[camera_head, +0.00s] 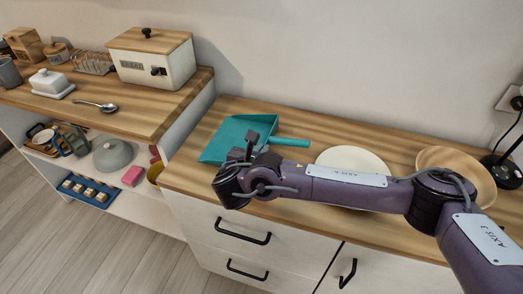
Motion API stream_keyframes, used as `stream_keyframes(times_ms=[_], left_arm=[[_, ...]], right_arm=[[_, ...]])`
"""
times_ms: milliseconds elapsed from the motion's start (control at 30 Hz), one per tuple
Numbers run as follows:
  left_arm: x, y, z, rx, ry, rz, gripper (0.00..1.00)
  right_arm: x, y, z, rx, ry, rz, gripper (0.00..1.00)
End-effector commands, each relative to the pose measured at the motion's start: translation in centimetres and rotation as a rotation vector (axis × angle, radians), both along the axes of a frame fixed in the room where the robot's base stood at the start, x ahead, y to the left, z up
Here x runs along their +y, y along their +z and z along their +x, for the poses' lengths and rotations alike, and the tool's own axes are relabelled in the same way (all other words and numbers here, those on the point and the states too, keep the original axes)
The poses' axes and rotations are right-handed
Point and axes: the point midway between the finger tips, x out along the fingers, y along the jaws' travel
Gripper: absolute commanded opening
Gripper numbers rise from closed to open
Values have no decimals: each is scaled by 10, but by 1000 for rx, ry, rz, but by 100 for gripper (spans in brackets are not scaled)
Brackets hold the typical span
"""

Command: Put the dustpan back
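A teal dustpan (226,138) lies on the wooden counter (322,130). Its handle (290,142) points to the right. My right gripper (250,146) is over the dustpan's right part, near where the handle begins. My wrist and gripper hide some of the pan. I cannot tell whether the fingers are open or shut, or whether they touch the dustpan. My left gripper is not in view.
A white plate (352,158) and a wooden bowl (457,168) stand on the counter, partly behind my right arm. A black lamp base (502,170) is at the right. The left shelf unit holds a bread box (152,62), a spoon (97,105) and a butter dish (51,82).

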Motion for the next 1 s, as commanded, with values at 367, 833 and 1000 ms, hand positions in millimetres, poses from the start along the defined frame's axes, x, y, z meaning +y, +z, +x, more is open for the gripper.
stream_keyframes(times_ms=[367,833,1000], left_arm=[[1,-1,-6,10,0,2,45],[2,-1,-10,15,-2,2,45],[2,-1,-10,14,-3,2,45]], right_arm=[[0,0,0,0,0,0,25],[13,15,-38,4,3,4,25],[24,30,-70,4,4,5,25]])
